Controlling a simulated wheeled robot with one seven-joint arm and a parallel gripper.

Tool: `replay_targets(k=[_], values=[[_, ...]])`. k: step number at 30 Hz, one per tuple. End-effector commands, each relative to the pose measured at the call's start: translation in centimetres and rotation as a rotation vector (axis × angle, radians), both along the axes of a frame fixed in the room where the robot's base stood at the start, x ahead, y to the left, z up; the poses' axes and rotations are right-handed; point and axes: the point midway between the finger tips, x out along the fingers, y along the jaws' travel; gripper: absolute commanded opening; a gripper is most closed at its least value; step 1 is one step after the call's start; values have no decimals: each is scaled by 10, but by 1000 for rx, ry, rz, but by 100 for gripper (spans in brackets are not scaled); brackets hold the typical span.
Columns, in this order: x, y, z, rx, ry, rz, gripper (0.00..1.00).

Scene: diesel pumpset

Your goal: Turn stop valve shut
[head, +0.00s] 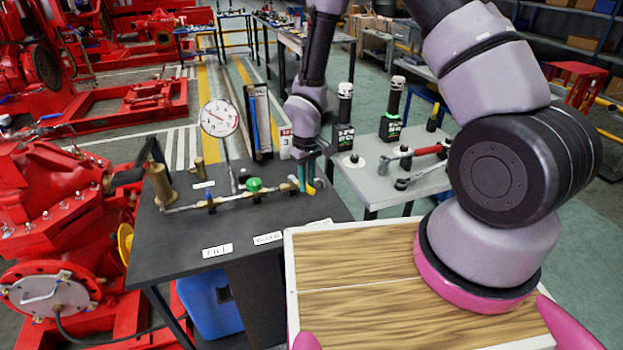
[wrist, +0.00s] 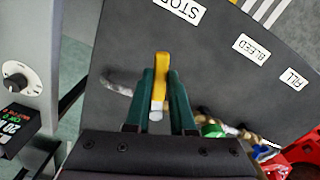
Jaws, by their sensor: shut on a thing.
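The stop valve's yellow lever (wrist: 158,75) stands between the two green fingers of my gripper (wrist: 160,88) in the wrist view. The fingers are shut on it. The lever points toward the STOP label (wrist: 180,8) and lies roughly across the line of the pipe (wrist: 115,87). The valve body is hidden by my gripper. In the head view my gripper (head: 306,178) is at the right end of the pipe on the dark bench (head: 240,222), with a little of the yellow lever (head: 311,190) showing below the fingers.
A green-handled valve (head: 254,185) sits further left on the same pipe. A round gauge (head: 220,118) stands behind it, and a brass cylinder (head: 160,182) stands at the left. A grey table (head: 375,186) with tools is to the right. The bench front, with its labels, is clear.

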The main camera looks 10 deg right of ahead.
Motion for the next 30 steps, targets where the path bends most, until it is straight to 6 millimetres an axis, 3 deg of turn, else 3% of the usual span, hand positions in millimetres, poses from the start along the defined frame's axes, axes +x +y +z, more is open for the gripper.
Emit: replay_targets(k=[12,30], values=[[-9,20,0,1,-1,-282,0],[-11,26,0,1,1,-374,0]])
